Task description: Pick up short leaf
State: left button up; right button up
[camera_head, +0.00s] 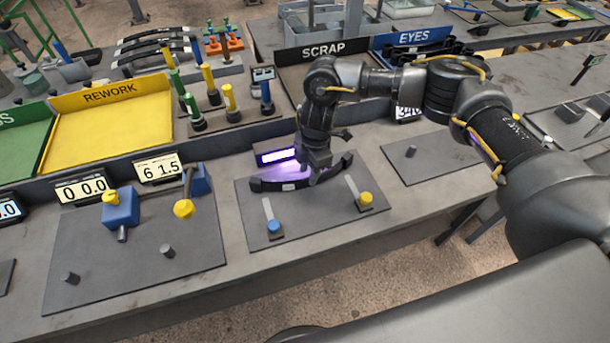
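A black curved leaf (270,186) with a small white label lies across the grey plate (310,223) in the middle of the bench. My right gripper (317,172) points down at the leaf, right of its middle, and hides part of it. The fingertips are small and dark against the leaf, so I cannot tell whether they grip it. Several more dark curved leaves (150,48) lie stacked on a rack at the back left; their lengths are hard to compare from here. My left gripper is not in view.
A lit purple-white lamp (277,156) stands just behind the leaf. Clamps with blue (274,226) and yellow (366,198) knobs flank the plate's front. A yellow REWORK tray (115,128) and black SCRAP tray (320,72) stand behind. The right-hand plate (430,162) is mostly clear.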

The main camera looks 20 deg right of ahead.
aim_at(308, 178)
jog(key=shift+f+p, duration=0.3)
jog(key=shift+f, duration=1.25)
jog(key=shift+c, duration=0.2)
jog(key=c, duration=0.7)
grip_shut()
jog(key=shift+r, duration=0.1)
